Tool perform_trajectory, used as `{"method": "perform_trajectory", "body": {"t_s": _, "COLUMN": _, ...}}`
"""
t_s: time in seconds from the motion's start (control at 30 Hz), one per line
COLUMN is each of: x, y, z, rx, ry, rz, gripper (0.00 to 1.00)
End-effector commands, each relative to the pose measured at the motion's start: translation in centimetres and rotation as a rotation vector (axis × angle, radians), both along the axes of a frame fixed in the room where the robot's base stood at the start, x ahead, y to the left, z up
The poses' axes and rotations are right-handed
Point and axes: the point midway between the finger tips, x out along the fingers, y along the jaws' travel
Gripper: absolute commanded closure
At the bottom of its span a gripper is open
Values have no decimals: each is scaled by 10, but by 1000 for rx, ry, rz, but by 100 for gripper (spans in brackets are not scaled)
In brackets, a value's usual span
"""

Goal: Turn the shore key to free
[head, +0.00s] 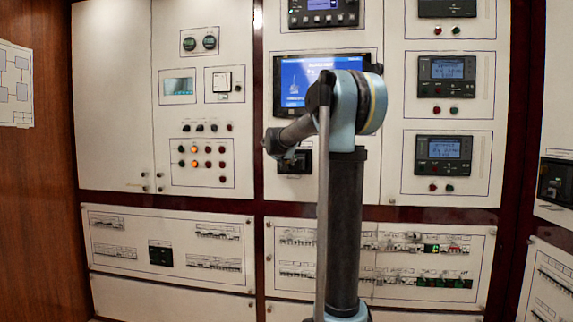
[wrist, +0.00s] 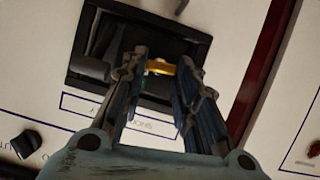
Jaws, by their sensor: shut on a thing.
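The gold key (wrist: 160,68) shows in the wrist view in front of a black recessed switch box (wrist: 130,55) on a white panel. My gripper (wrist: 162,70) is shut on the key, with one finger at each end of it. A bright round spot shows beside the key between the fingertips. In the head view my gripper (head: 283,152) is at the black box (head: 297,163) below the blue screen, and the key is too small to make out there. The key's setting cannot be read. A label (wrist: 120,118) by the box is tilted and partly covered by a finger.
A black knob (wrist: 25,143) is at the lower left of the wrist view, and a dark red frame strip (wrist: 262,75) runs at the right. In the head view, the blue screen (head: 305,82) is above, and breaker rows (head: 420,262) fill the lower panel.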

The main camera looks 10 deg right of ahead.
Motion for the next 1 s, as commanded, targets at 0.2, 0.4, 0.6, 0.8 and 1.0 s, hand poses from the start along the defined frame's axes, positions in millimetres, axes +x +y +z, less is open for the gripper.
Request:
{"method": "perform_trajectory", "body": {"t_s": 0.2, "x": 2, "y": 4, "z": 0, "rx": -160, "ry": 51, "rz": 2, "gripper": 96}}
{"method": "perform_trajectory", "body": {"t_s": 0.4, "x": 3, "y": 8, "z": -1, "rx": -340, "ry": 110, "rz": 2, "gripper": 96}}
{"method": "perform_trajectory", "body": {"t_s": 0.6, "x": 4, "y": 10, "z": -3, "rx": -522, "ry": 168, "rz": 4, "gripper": 96}}
{"method": "perform_trajectory", "body": {"t_s": 0.8, "x": 4, "y": 13, "z": -6, "rx": -701, "ry": 226, "rz": 4, "gripper": 96}}
{"method": "perform_trajectory", "body": {"t_s": 1.0, "x": 5, "y": 15, "z": -9, "rx": -882, "ry": 286, "rz": 4, "gripper": 96}}
